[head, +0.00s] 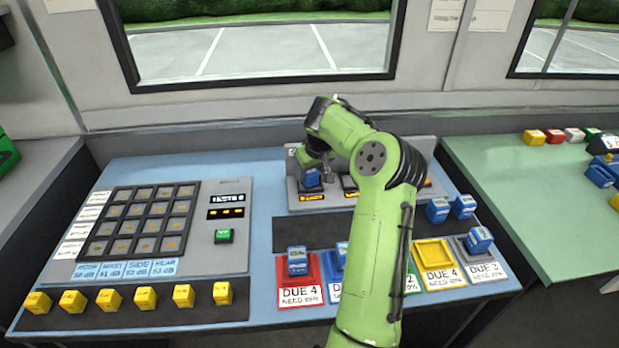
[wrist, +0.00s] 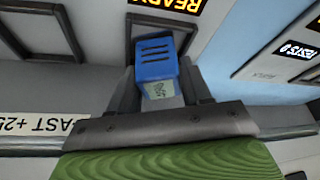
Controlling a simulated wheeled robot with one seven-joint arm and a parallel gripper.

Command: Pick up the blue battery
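A blue battery (head: 312,181) with a label is at the left bay of the grey charging unit (head: 292,197), above an orange lit display. My gripper (head: 322,168) is right over it, pointing down. In the wrist view the blue battery (wrist: 157,66) lies between the two dark fingers, with its pale label toward the camera. The fingers are close to its sides; I cannot tell whether they press on it. Other blue batteries stand on the red pad (head: 297,261), behind my arm on a blue pad, and at the right (head: 437,210).
A grey panel with a dark button grid (head: 140,222) lies at the left. Several yellow blocks (head: 140,297) line the front edge. A yellow pad (head: 436,253) is empty. My arm covers part of the pads and charger. A green table (head: 520,190) stands at the right.

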